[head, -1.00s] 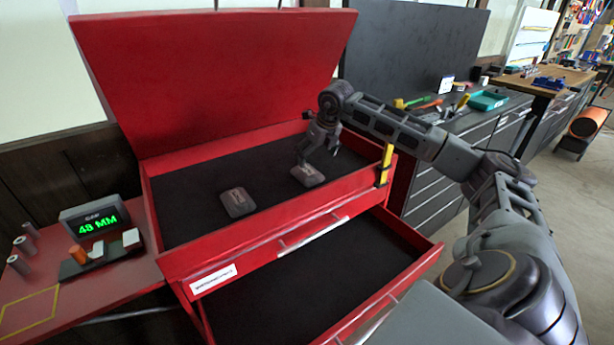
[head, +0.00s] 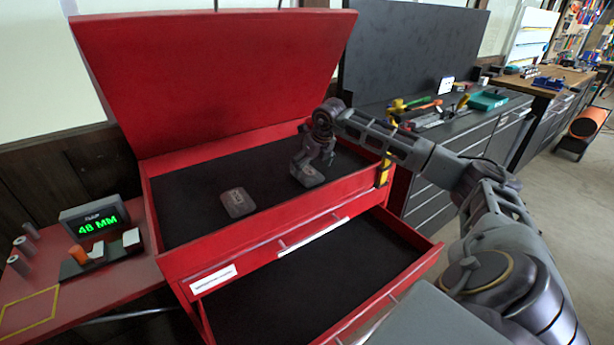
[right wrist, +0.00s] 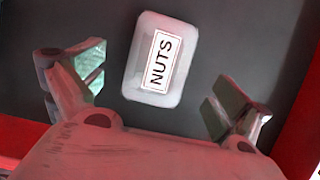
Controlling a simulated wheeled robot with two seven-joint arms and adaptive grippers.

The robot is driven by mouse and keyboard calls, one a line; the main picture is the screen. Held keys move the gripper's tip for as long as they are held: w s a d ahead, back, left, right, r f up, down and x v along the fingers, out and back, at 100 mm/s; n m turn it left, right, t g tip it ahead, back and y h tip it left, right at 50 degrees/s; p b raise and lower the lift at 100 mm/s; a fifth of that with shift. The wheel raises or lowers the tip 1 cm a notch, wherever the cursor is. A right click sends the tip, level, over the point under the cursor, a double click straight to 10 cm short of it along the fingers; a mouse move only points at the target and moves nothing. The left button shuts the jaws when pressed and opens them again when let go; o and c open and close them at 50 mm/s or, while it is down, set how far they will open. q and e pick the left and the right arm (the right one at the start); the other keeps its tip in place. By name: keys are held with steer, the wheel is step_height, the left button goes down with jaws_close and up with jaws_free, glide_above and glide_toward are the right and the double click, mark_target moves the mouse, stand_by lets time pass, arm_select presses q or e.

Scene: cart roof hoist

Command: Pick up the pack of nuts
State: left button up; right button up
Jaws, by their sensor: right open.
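The pack of nuts (right wrist: 157,60) is a small, pale, rounded block with a white label reading NUTS. It lies on the dark liner of the red tool chest's top tray, and in the head view the pack (head: 308,175) shows partly behind my right gripper (head: 303,165). In the right wrist view my right gripper (right wrist: 160,95) is open, one finger on each side of the pack and apart from it. The pack sits slightly beyond the fingertips there. My left gripper is not in view.
A second similar pack (head: 237,203) lies to the left in the same tray. The red chest (head: 270,237) has a raised lid (head: 210,80) behind and an open lower drawer (head: 300,290) in front. A display reading 48 MM (head: 95,220) stands on the left side shelf.

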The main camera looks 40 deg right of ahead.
mark_target(308, 171)
steer(key=shift+x, duration=2.05)
steer(key=shift+w+r, duration=0.1)
steer(key=shift+c, duration=0.4)
steer(key=c, duration=1)
steer(key=shift+r, duration=0.1)
steer(key=shift+c, duration=0.2)
steer(key=shift+r+p, duration=0.3)
steer(key=shift+r, duration=4.65)
